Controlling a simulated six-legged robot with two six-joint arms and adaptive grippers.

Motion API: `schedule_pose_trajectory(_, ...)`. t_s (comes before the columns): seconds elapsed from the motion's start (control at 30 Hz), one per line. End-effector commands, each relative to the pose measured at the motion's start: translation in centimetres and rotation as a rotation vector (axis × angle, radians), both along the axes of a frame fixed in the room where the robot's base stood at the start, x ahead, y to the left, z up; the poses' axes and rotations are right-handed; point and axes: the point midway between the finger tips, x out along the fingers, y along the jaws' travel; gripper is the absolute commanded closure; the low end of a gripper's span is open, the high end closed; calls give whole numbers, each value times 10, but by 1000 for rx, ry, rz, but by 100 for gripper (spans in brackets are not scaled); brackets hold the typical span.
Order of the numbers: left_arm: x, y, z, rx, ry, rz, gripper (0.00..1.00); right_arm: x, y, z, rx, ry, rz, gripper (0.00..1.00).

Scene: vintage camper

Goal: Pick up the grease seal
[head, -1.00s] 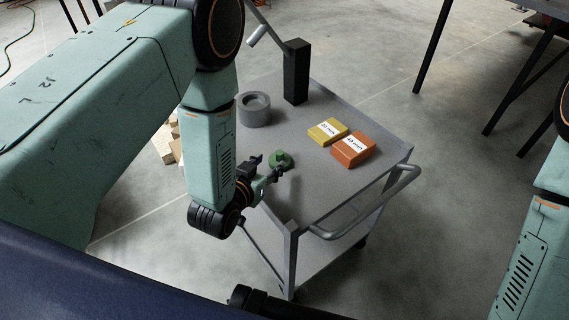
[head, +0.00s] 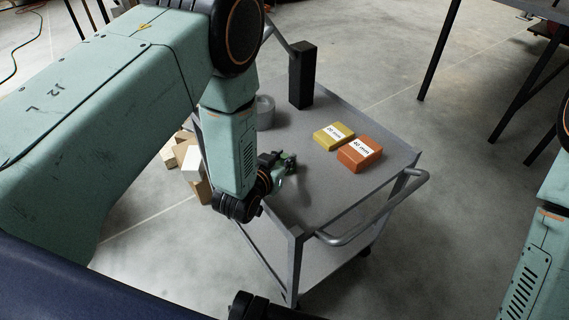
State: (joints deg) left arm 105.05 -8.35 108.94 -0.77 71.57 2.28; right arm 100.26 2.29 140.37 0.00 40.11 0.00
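A small green round part, which I take to be the grease seal (head: 287,156), shows at the left edge of the grey cart top in the head view. My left gripper (head: 289,166) is right at it, and its dark fingers cover most of it. Only bits of green show around the fingers. I cannot tell whether the fingers are closed on it or whether it touches the cart top. My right gripper is out of view; only part of my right arm shows at the right edge.
The grey cart (head: 340,198) carries a yellow box (head: 333,136), an orange box (head: 359,155), a dark upright block (head: 301,76) and a grey ring (head: 265,112) partly hidden by my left arm. Wooden blocks (head: 190,160) lie on the floor at left. The cart's front right is clear.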

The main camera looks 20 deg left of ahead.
Motion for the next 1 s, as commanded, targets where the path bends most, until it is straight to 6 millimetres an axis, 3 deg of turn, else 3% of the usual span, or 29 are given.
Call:
schedule_pose_trajectory(0.23,0,0,0,0,0,0,100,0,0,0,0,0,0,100)
schedule_pose_trajectory(0.67,0,0,3,0,-1,0,100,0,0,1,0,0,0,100)
schedule_pose_trajectory(0.77,0,0,13,0,-2,0,100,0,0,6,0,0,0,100)
schedule_pose_trajectory(1.0,1,0,62,1,-3,-1,100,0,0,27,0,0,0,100)
